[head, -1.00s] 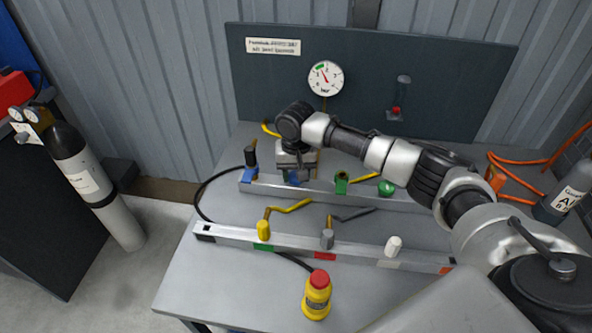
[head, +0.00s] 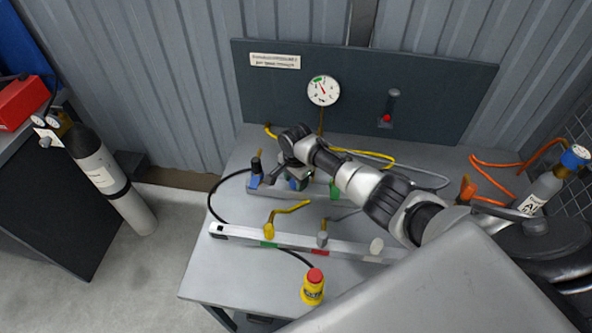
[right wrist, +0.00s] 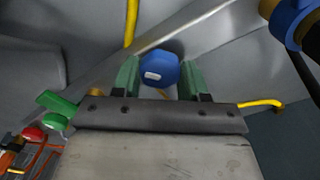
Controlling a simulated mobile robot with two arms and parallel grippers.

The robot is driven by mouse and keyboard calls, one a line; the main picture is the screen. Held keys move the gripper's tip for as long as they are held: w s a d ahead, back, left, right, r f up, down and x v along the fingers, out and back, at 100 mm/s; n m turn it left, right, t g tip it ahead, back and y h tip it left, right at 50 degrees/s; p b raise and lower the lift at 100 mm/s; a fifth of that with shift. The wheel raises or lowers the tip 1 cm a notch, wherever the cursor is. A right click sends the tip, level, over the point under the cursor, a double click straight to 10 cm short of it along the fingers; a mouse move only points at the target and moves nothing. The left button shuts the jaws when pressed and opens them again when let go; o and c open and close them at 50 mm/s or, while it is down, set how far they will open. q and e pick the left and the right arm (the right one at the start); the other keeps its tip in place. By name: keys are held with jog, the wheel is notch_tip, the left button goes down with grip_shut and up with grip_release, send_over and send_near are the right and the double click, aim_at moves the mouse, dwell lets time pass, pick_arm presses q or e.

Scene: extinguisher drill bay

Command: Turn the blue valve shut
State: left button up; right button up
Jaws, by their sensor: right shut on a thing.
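The blue valve's knob (right wrist: 158,72) shows in the right wrist view between the two green fingers of my right gripper (right wrist: 160,78). The fingers are shut on it, one on each side. In the head view my right gripper (head: 297,178) is down at the left part of the back rail, and it and its arm hide most of the knob. My left gripper is not in view.
The front rail (head: 345,246) carries yellow, grey and white knobs. A gauge (head: 323,90) is on the back panel.

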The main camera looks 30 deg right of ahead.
jog(key=m+p, duration=0.2)
jog(key=m, duration=0.1)
jog(key=shift+r+m+p, duration=0.15)
jog(key=shift+m+p, duration=0.95)
jog(key=shift+m, duration=1)
jog(key=o, duration=0.9)
jog(key=shift+o, duration=0.2)
notch_tip(320, 180, up, 11)
jog(key=p, duration=0.1)
jog(key=shift+f, duration=0.2)
jog(key=shift+f, duration=0.1)
